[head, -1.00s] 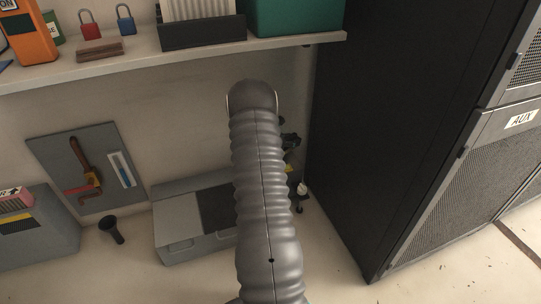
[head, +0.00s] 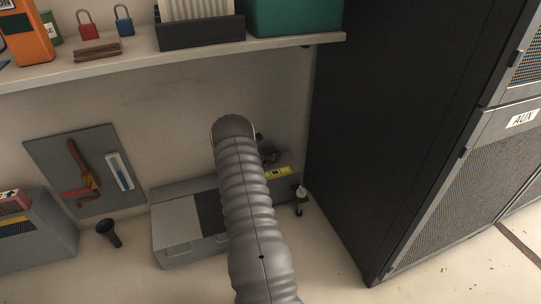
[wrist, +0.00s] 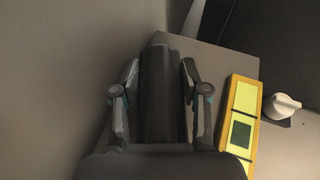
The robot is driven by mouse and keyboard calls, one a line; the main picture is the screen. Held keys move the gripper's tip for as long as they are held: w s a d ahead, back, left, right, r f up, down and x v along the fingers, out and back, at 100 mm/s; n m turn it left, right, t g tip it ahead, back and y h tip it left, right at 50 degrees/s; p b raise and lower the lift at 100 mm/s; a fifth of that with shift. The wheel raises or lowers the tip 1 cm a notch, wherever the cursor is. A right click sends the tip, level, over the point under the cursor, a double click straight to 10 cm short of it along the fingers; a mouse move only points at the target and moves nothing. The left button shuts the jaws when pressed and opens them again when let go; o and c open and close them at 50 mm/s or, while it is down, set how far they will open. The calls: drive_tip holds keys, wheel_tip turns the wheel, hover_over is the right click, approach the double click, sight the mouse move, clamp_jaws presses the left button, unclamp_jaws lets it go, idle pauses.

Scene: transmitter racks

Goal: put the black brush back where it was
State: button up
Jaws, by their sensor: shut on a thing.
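My gripper (wrist: 160,100) is shut on a long dark object, which I take to be the black brush (wrist: 158,75). The brush lies lengthwise between the two fingers in the wrist view. In the head view my arm hides the brush and most of the gripper; only dark gripper parts (head: 268,154) show past the arm's right side. The gripper is over the right part of a grey box (head: 180,222) against the wall. I cannot tell whether the brush touches the box.
A yellow item (head: 278,172) lies on the box's right end, right of my gripper in the wrist view (wrist: 240,120). A tall black rack (head: 385,130) bounds the right. A shelf (head: 190,60) runs above.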

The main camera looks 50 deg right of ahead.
drive_tip(key=shift+f, duration=0.15)
drive_tip(key=o, duration=1.3)
